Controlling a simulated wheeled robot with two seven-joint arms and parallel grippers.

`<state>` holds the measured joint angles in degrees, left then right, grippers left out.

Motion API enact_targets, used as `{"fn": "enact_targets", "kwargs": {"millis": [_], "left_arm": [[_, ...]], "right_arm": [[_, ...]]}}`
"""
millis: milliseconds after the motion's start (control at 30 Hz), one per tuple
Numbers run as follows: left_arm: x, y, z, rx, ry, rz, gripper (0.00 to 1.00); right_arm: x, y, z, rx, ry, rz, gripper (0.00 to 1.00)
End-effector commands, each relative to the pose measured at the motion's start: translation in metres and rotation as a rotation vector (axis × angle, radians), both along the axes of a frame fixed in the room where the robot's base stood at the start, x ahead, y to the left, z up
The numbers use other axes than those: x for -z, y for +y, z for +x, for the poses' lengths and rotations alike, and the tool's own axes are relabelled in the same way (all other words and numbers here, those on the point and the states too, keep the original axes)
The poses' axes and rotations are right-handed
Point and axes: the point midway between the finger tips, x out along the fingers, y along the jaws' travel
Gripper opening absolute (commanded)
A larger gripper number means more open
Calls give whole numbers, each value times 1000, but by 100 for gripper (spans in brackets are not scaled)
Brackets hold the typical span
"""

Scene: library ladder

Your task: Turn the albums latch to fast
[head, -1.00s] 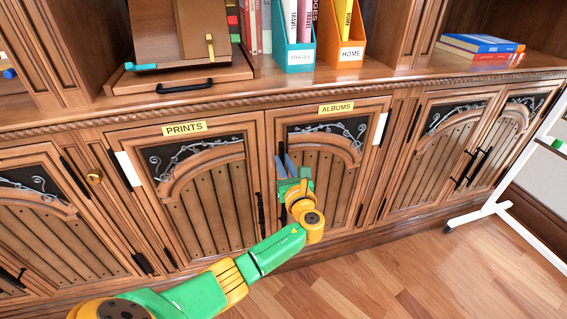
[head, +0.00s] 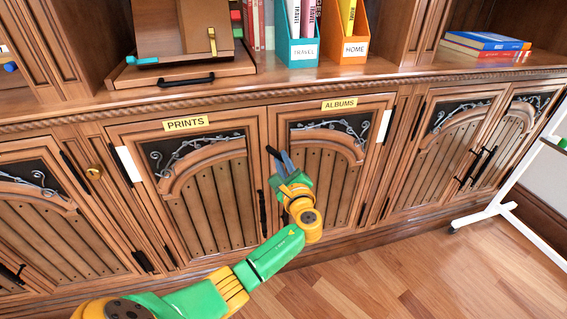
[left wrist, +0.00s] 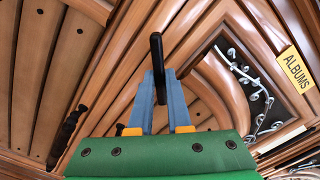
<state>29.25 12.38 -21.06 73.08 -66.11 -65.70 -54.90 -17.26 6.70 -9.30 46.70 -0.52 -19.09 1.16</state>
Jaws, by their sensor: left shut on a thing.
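The albums latch is a small black bar (head: 272,151) at the upper left edge of the albums door (head: 325,180), under the yellow ALBUMS label (head: 340,104). In the head view it leans, its top end to the left. My left gripper (head: 284,162) is shut on the latch, its blue fingers tilted the same way. My right gripper is in neither view.
The prints door (head: 205,190) is shut beside the albums door. Black pull handles (head: 262,210) hang below the latch. A shelf above carries a wooden box and book holders (head: 299,35). A white stand (head: 490,212) is at the right; the wooden floor in front is clear.

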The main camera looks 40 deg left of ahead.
Motion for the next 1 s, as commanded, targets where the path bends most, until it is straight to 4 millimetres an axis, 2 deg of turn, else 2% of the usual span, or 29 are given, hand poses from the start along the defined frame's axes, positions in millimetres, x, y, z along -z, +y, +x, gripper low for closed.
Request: {"fn": "enact_targets", "kwargs": {"millis": [600,1000], "left_arm": [[10,2,-3,0,-427,-364,0],[11,3,-3,0,-593,-507,0]], "right_arm": [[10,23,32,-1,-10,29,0],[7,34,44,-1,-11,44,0]]}}
